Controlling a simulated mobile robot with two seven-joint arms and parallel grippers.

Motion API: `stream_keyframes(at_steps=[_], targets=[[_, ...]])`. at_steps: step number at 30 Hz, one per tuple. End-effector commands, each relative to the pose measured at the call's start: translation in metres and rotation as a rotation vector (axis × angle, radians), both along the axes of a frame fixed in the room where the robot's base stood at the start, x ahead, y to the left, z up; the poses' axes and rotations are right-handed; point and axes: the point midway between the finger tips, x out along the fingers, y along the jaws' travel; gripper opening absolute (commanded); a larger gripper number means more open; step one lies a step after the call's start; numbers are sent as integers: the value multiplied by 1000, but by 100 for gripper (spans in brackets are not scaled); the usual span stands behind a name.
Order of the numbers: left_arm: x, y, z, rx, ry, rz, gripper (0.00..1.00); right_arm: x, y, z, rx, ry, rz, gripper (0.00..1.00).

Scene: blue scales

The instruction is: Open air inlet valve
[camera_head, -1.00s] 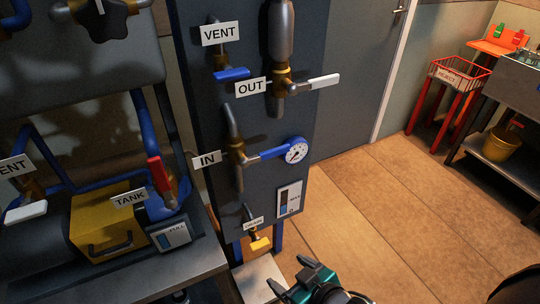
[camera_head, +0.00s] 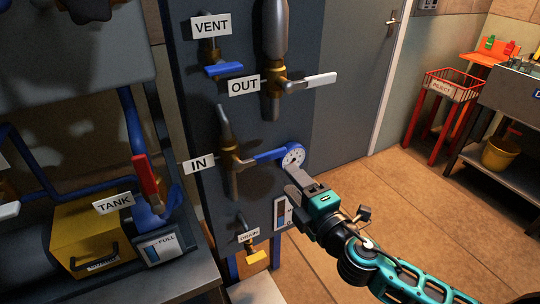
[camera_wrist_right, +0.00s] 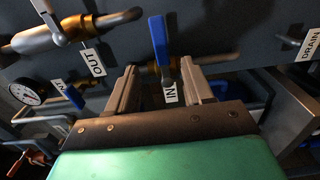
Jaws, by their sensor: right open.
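The air inlet valve has a brass body (camera_head: 230,160) with a blue lever (camera_head: 268,155) pointing right and an "IN" label (camera_head: 198,163) at its left. In the right wrist view the blue lever (camera_wrist_right: 158,40) lies beyond the fingertips, roughly between them, with the "IN" label (camera_wrist_right: 170,95) below. My right gripper (camera_head: 297,182) is in front of the panel, just below and right of the lever's end. Its two fingers are apart and empty in the right wrist view (camera_wrist_right: 160,88). I see no contact with the lever. My left gripper is out of view.
The "OUT" valve's white lever (camera_head: 320,80) and the "VENT" valve's blue lever (camera_head: 223,70) are above; a yellow drain handle (camera_head: 256,257) is below. A tank unit (camera_head: 92,235) stands left.

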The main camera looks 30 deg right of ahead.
Motion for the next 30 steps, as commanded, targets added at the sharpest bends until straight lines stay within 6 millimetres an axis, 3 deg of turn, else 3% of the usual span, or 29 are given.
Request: stream_keyframes(at_steps=[18, 30], targets=[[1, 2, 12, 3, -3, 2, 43, 94, 3, 1, 3, 1, -2, 51], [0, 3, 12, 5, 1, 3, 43, 109, 4, -1, 4, 3, -1, 51]])
